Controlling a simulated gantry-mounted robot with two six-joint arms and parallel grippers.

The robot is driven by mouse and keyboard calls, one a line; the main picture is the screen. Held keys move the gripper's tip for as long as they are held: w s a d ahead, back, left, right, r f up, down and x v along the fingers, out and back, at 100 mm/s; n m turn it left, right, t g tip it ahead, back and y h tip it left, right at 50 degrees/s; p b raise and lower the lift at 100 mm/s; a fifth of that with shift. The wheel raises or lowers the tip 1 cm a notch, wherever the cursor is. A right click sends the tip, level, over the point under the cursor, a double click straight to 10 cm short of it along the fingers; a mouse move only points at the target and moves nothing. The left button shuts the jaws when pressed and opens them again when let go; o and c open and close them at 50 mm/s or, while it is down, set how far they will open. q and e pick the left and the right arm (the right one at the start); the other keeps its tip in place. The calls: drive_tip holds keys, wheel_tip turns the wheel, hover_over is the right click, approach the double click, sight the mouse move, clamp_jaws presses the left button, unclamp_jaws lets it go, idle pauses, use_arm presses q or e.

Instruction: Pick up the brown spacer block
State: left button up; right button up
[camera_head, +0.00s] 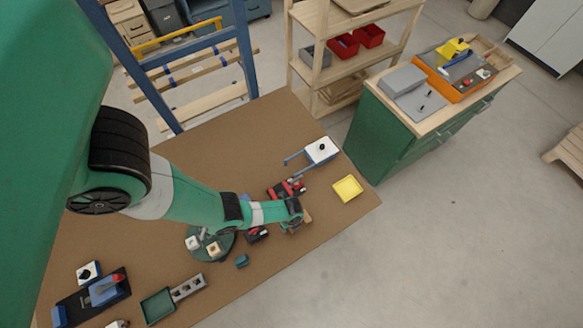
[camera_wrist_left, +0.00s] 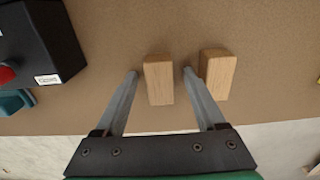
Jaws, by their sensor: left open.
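Two light-brown wooden blocks lie side by side on the brown tabletop in the left wrist view: a left block (camera_wrist_left: 159,80) and a right block (camera_wrist_left: 217,74). Both look alike, and I cannot tell which one is the spacer block. My left gripper (camera_wrist_left: 161,73) is open, with one finger on each side of the left block and its right finger in the gap between the blocks. I see no clear contact. In the head view, my left gripper (camera_head: 300,222) is low near the table's right part, with a bit of brown wood (camera_head: 307,215) beside it. My right gripper is out of view.
A black device (camera_wrist_left: 40,42) with a red part lies left of the blocks. The table (camera_head: 330,230) edge is close by. Red-and-black tools (camera_head: 286,189), a yellow tray (camera_head: 347,189) and a green turntable (camera_head: 222,254) with small blocks are around my arm.

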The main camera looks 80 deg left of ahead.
use_arm(q)
drive_tip(key=shift+r, duration=0.1)
clamp_jaws()
idle(0.3)
